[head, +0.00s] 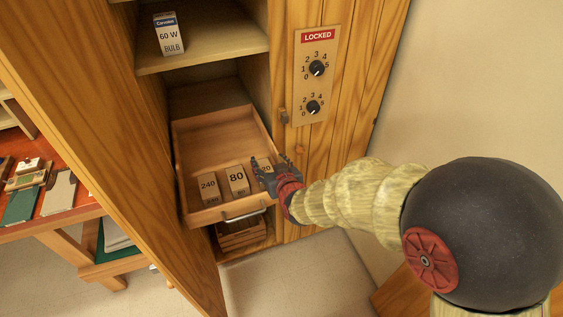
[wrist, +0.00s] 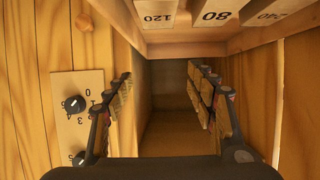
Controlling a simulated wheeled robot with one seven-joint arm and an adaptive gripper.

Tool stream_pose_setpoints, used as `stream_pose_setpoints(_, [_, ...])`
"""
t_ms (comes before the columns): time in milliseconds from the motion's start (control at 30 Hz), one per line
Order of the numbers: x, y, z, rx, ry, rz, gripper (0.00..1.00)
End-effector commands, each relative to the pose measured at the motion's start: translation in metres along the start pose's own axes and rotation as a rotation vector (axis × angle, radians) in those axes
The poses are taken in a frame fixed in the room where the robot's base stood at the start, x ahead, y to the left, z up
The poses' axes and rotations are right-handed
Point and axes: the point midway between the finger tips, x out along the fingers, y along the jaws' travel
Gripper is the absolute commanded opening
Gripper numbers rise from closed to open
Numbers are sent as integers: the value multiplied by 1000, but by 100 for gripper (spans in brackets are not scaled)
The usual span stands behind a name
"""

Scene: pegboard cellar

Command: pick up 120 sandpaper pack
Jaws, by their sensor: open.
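The 120 sandpaper pack (head: 266,168) stands at the right end of a row in the pulled-out wooden drawer. It is partly hidden by my gripper (head: 270,163) in the head view, where only "20" reads. In the wrist view the pack (wrist: 157,14) shows upside down at the top edge, its "120" readable and the rest cut off. My gripper (wrist: 164,84) is open, with nothing between its fingers. It is at the right front of the drawer, close to the pack; I cannot tell whether they touch.
The 80 pack (head: 237,180) and the 240 pack (head: 208,187) stand to the left in the drawer (head: 197,147). A locked dial panel (head: 316,75) is on the cabinet at right. A bulb box (head: 168,34) sits on the shelf above. An open door (head: 95,110) is at left.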

Motion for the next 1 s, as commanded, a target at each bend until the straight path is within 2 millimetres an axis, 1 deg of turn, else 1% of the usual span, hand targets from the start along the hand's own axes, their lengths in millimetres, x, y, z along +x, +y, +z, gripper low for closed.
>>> stream_pose_setpoints(67, [4,-3,3,-3,11,-3,56])
stream_pose_setpoints(167, [9,-3,15,-3,12,-3,56])
stream_pose_setpoints(400, [27,-2,58,-3,11,-2,56])
stream_pose_setpoints(533, [36,-2,77,-2,12,-2,56])
stream_pose_setpoints(633, [46,-2,74,-2,16,-2,56])
stream_pose_setpoints(867, [60,-2,74,-2,15,-2,56])
stream_pose_setpoints(1000, [81,-2,75,-2,15,-2,56])
